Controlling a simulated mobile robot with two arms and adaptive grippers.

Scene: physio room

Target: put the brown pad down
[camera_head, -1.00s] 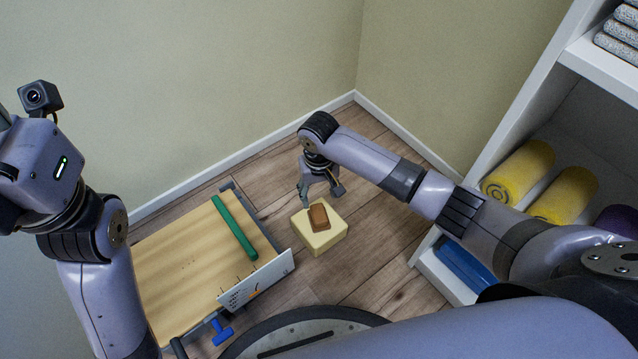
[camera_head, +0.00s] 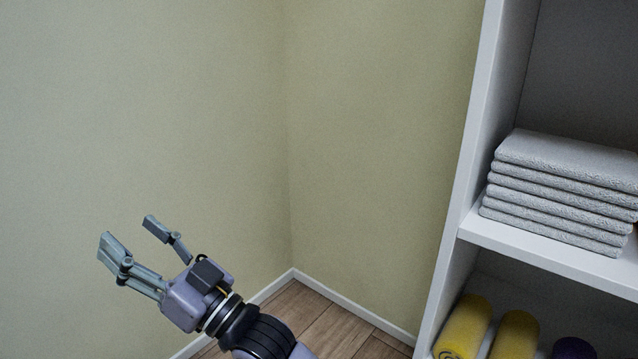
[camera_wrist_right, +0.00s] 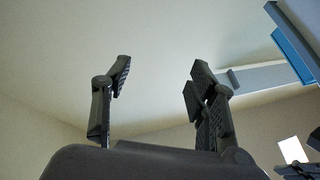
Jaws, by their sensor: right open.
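My right gripper (camera_head: 140,245) is open and empty in the head view, raised in front of the pale wall with its fingers pointing up and left. Its spread fingers also show in the right wrist view (camera_wrist_right: 160,85), with nothing between them and only ceiling and wall behind. The brown pad is in neither view now.
A white shelf unit (camera_head: 462,190) stands at the right. It holds a stack of folded grey towels (camera_head: 560,185) and, below, yellow rolls (camera_head: 463,328) and a dark purple roll (camera_head: 573,348). A patch of wooden floor (camera_head: 335,325) shows in the corner.

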